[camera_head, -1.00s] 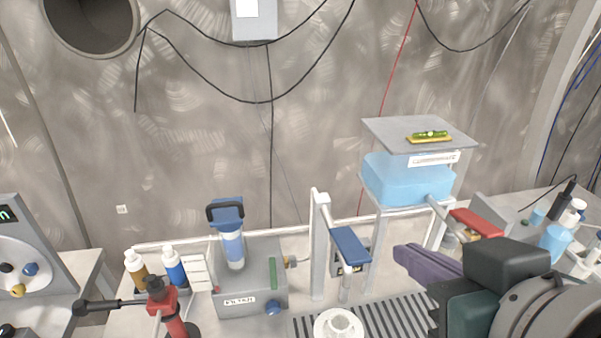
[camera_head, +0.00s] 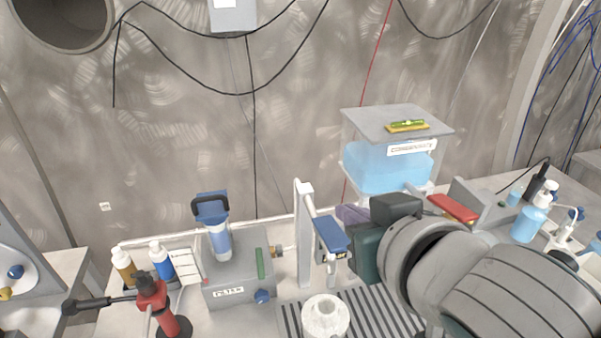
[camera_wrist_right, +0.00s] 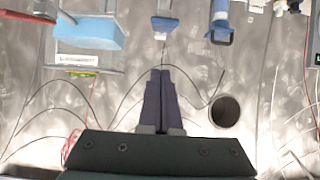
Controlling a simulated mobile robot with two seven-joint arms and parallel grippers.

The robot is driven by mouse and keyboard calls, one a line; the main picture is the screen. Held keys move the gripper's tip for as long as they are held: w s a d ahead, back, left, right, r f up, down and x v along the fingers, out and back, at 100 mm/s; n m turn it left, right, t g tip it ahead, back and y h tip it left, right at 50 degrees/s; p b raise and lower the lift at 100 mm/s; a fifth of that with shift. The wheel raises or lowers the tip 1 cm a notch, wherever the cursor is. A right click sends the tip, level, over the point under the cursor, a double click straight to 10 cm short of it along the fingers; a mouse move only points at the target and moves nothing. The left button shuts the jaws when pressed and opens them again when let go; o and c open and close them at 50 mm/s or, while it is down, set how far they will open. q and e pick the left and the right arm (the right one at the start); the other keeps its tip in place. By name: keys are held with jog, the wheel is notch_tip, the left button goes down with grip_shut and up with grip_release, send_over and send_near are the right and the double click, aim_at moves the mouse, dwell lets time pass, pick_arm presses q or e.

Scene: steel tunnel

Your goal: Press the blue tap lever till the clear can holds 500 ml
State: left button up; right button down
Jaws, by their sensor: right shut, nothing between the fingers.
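The blue tap lever (camera_head: 331,234) sticks out from a white post, above the slatted drain grate. It also shows in the wrist view (camera_wrist_right: 164,26), ahead of the fingertips. My right gripper (camera_head: 350,213) has purple fingers, shut and empty, close beside the lever at its right and partly hidden; contact cannot be told. In the wrist view the closed fingers (camera_wrist_right: 160,75) point at the lever with a gap in the picture. I cannot make out the clear can or its level. My left gripper is not in view.
A clear tank of blue liquid (camera_head: 380,168) stands behind my right arm, with a red lever (camera_head: 453,208) to its right. A grey filter box (camera_head: 238,280) and bottles (camera_head: 160,262) stand left.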

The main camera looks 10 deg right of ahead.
aim_at(342, 247)
jog(key=x, duration=0.3)
jog(key=f, duration=0.2)
jog(key=shift+s+f, duration=0.35)
jog(key=shift+s, duration=0.05)
jog(key=shift+s+f, duration=0.15)
jog(key=shift+f, duration=0.4)
jog(key=f+t+b, duration=0.1)
jog(key=b, duration=0.4)
jog(key=s+f+t+b, duration=0.1)
jog(key=f+b, duration=0.1)
jog(key=b, duration=0.3)
jog(key=shift+s+t, duration=0.1)
jog(key=shift+t, duration=0.3)
dwell(4.6)
